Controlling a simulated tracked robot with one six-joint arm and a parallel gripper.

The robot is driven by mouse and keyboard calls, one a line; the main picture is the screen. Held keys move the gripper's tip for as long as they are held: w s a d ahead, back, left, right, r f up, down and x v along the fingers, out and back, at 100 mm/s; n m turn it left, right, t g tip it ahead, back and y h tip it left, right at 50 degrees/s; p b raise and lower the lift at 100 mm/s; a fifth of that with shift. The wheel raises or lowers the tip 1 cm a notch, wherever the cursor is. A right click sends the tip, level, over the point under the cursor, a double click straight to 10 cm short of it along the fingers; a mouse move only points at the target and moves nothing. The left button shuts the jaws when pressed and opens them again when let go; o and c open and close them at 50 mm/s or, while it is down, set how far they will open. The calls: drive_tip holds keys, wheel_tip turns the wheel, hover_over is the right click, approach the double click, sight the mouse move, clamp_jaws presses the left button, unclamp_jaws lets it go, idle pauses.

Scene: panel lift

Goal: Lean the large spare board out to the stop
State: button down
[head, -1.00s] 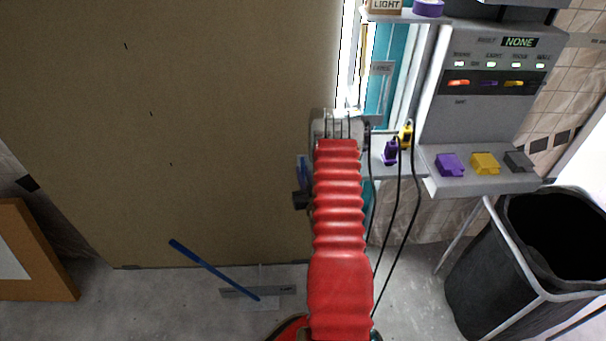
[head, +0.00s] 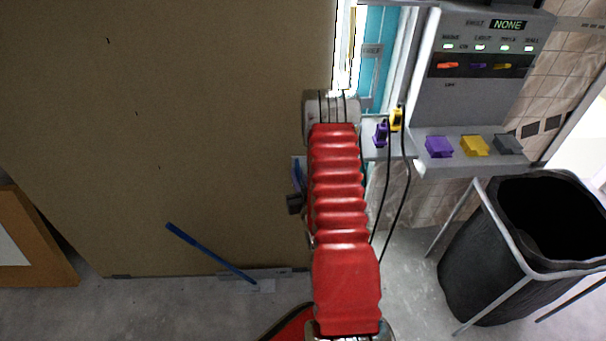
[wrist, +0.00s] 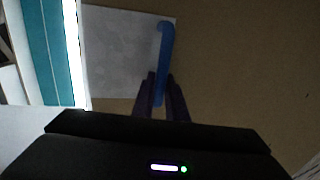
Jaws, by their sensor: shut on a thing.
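The large brown board (head: 180,130) stands upright and fills the left and middle of the head view; it also fills the right of the wrist view (wrist: 240,70). A pale grey plate (wrist: 115,50) with a blue handle (wrist: 164,45) is on the board's face in the wrist view. My gripper (wrist: 160,95) is shut on the lower end of the blue handle. In the head view my red arm hides most of the gripper, at the board's right edge. I cannot make out a stop for certain.
A blue bar (head: 210,253) slopes down to a grey piece (head: 262,285) at the board's foot. An orange-framed panel (head: 45,255) leans at left. At right are a grey console (head: 480,85) with coloured plugs and a black bin (head: 500,270). Cables hang beside my arm.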

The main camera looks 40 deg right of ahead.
drive_tip(key=shift+s+a, duration=0.1)
drive_tip(key=shift+a, duration=0.15)
drive_tip(key=c, duration=2.2)
unclamp_jaws()
drive_tip(key=o, duration=0.4)
drive_tip(key=shift+d, duration=0.1)
drive_tip(key=shift+o, duration=0.2)
drive_tip(key=shift+s, duration=0.1)
drive_tip(key=v, duration=1.3)
drive_tip(key=shift+s+a, duration=0.2)
drive_tip(key=shift+s, duration=0.05)
